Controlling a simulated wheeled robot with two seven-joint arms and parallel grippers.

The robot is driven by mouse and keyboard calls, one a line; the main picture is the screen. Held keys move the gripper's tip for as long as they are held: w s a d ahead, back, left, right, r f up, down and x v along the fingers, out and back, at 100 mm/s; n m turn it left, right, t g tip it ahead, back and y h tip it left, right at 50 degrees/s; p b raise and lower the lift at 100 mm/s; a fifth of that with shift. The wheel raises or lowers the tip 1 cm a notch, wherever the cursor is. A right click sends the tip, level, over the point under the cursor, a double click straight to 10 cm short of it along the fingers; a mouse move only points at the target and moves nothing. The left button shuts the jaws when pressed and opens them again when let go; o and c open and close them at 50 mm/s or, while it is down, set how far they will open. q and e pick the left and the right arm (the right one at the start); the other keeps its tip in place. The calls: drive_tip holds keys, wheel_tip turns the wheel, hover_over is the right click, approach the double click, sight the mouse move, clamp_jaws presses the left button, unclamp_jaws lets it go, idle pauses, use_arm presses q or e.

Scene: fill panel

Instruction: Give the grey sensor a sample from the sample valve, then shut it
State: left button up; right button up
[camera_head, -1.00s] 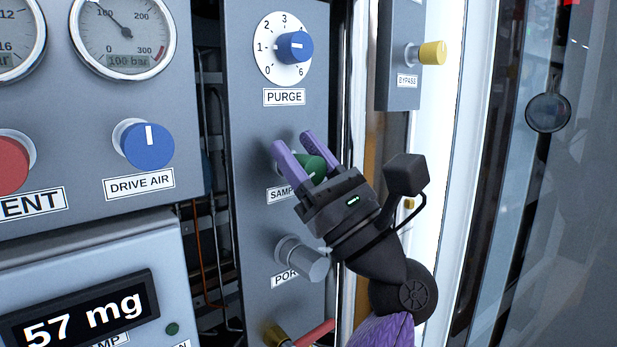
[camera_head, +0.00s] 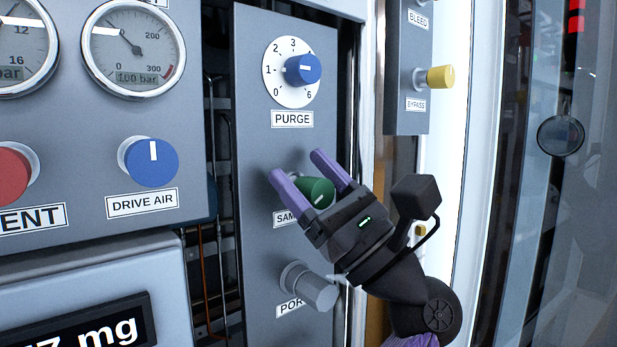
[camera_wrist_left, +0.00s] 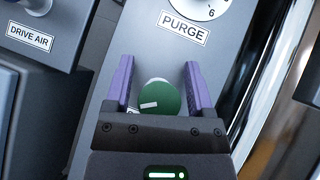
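The sample valve is a green round knob (camera_head: 315,192) with a white mark on the grey panel, its label partly hidden behind my gripper. My left gripper (camera_head: 298,165) has purple fingers standing apart on either side of the knob. In the left wrist view the green knob (camera_wrist_left: 159,98) sits between the fingers of the left gripper (camera_wrist_left: 158,80), with a gap on each side. A light grey box (camera_head: 90,270) at lower left has a dark display (camera_head: 85,335) ending in "7 mg", partly cut off. I cannot tell whether it is the sensor. My right gripper is out of view.
The blue PURGE knob (camera_head: 303,69) is above the valve and a grey knob (camera_head: 308,286) below it. The blue DRIVE AIR knob (camera_head: 151,161) and gauges are at left. A yellow BYPASS knob (camera_head: 440,77) is at upper right.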

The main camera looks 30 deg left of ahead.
use_arm(q)
drive_tip(key=shift+o, duration=0.3)
drive_tip(key=shift+d+f, duration=0.15)
drive_tip(key=p+v, duration=0.2)
drive_tip(key=v, duration=0.7)
drive_tip(key=shift+d+f, duration=0.2)
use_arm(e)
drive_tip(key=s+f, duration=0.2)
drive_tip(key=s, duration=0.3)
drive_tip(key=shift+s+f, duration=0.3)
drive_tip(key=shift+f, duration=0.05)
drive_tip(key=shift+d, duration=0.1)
